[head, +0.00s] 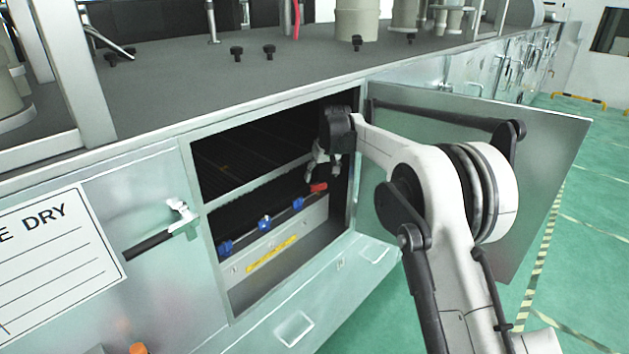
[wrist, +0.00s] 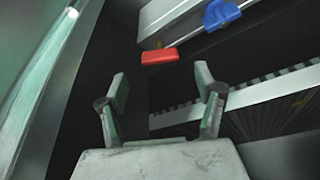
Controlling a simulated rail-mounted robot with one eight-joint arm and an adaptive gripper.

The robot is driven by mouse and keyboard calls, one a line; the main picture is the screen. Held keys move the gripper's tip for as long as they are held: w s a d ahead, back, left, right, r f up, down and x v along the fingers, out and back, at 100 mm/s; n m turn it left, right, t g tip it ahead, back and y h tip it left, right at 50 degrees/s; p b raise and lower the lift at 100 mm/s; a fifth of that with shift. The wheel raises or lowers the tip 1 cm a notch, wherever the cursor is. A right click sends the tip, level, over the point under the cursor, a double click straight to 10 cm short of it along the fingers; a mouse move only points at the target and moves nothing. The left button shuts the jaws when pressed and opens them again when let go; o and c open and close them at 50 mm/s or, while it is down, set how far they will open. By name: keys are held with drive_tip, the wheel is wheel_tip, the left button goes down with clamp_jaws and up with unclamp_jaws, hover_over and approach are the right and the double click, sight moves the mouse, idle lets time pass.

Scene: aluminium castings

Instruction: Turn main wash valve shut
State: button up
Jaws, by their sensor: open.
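A red valve handle (head: 318,187) sits at the right end of a pipe inside the open cabinet. In the wrist view the red handle (wrist: 159,56) lies just beyond the fingertips, roughly centred between them. No readable label tells whether it is the main wash valve. My gripper (head: 325,165) reaches into the cabinet, just above the red handle in the head view. In the wrist view my gripper (wrist: 161,85) is open, with nothing between its fingers. The handle and fingers appear apart.
Blue valve handles (head: 264,222) sit along the same pipe; one blue handle (wrist: 221,14) is near the red one. A yellow label (head: 271,254) is below. The open door (head: 545,150) and cabinet frame are close to my arm.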

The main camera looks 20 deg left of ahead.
sight(319, 184)
drive_tip(key=shift+p+x, duration=0.45)
drive_tip(key=shift+x, duration=2.7)
drive_tip(key=c, duration=1.2)
drive_tip(key=shift+o, duration=0.2)
